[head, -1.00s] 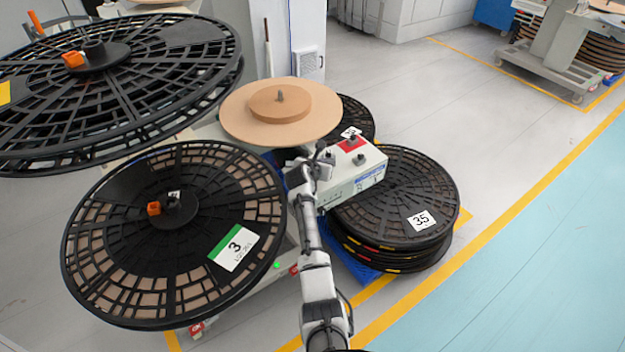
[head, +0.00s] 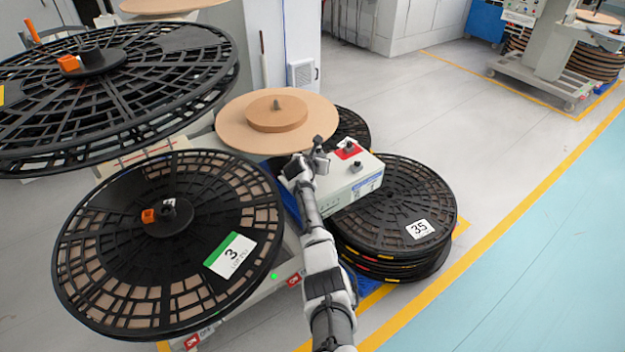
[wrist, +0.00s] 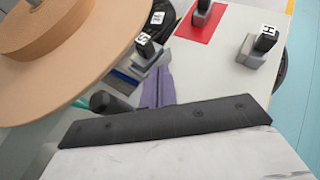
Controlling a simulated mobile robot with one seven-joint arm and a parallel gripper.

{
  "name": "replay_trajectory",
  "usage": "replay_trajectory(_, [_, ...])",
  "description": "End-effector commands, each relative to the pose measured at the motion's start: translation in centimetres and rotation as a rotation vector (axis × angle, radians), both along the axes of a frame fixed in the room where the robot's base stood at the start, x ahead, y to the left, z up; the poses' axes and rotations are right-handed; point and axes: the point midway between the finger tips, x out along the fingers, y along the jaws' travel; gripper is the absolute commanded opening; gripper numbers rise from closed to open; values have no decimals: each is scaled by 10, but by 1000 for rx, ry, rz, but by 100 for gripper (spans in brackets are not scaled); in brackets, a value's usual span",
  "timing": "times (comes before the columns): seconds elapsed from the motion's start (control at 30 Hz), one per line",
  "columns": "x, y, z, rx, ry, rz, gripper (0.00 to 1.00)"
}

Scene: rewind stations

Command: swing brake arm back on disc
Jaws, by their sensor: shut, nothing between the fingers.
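The tan disc (head: 236,128) with a smaller round core (head: 277,112) lies flat at the centre of the head view. It also fills the upper left of the wrist view (wrist: 90,75). My gripper (head: 304,167) is shut and empty, close to the disc's right front edge, beside the white control box. In the wrist view a dark bar and pale hand body cover the bottom, and the fingertips are hidden. A dark round end (wrist: 106,101) and a purple-grey piece (wrist: 157,90) show by the disc's rim. I cannot tell which part is the brake arm.
The white box (head: 352,186) carries a red plate (wrist: 203,22) and black knobs, one marked H (wrist: 262,42), one marked S (wrist: 146,46). Open floor lies beyond the right reels.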

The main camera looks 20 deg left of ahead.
Motion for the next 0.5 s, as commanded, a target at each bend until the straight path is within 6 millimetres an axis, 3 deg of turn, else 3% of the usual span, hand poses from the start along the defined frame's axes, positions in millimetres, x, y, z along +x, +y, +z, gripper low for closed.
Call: replay_trajectory(0.5, [13, 9, -1, 0, 1, 0, 0])
